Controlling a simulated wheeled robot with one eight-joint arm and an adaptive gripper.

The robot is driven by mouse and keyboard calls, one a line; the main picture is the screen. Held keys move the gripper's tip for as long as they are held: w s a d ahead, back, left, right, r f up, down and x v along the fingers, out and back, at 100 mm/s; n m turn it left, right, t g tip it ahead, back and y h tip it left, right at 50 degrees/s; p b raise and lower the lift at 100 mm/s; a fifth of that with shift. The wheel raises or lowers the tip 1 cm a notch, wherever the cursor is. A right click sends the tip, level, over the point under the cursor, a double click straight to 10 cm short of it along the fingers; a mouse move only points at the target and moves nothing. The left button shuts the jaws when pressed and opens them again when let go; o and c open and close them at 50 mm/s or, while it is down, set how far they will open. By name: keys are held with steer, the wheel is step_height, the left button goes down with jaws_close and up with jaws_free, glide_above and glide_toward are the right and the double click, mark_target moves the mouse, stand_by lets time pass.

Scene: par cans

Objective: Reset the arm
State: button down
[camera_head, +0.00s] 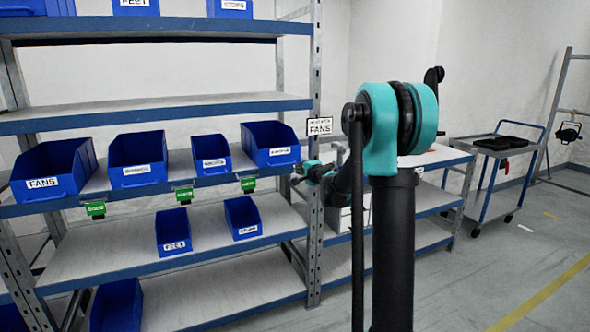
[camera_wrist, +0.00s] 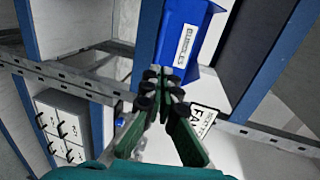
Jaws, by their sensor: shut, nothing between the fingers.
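My gripper (camera_head: 300,174) is at the end of my teal and black arm, left of the arm's column and in front of the shelf rack's right post. In the wrist view my gripper (camera_wrist: 160,82) shows its dark green fingers meeting at the tips, with nothing seen between them. A labelled blue bin (camera_wrist: 178,40) lies just beyond the fingertips in that view. In the head view the rightmost blue bin (camera_head: 270,144) on the middle shelf sits just left of and above the gripper. The arm's column hides part of the bench behind it.
The shelf rack (camera_head: 150,113) holds several blue bins, including the large fans bin (camera_head: 53,170). A fans sign (camera_head: 319,126) hangs on its right post. A white drawer unit (camera_wrist: 62,128) shows in the wrist view. A cart (camera_head: 494,150) stands right. Floor (camera_head: 480,275) at front right is clear.

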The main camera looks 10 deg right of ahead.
steer(key=s+a+f+n+g, duration=0.1)
steer(key=s+f+n+g, duration=0.3)
steer(key=s, duration=0.8)
steer(key=s+a+f+n+g, duration=0.1)
steer(key=s+f+n, duration=0.35)
steer(key=s, duration=0.65)
steer(key=s+d+f+n+g+h, duration=0.1)
steer(key=s+d+f+n+g, duration=0.1)
steer(key=s, duration=0.6)
steer(key=s+d+f+n+g+h, duration=0.1)
steer(key=s+d+f+h, duration=0.1)
steer(key=s+f, duration=0.5)
steer(key=s+d+f+n+g+h, duration=0.2)
steer(key=s+d+f, duration=0.2)
steer(key=s, duration=0.7)
steer(key=shift+d+f+n+g, duration=0.3)
steer(key=shift+n, duration=0.05)
steer(key=shift+s, duration=0.1)
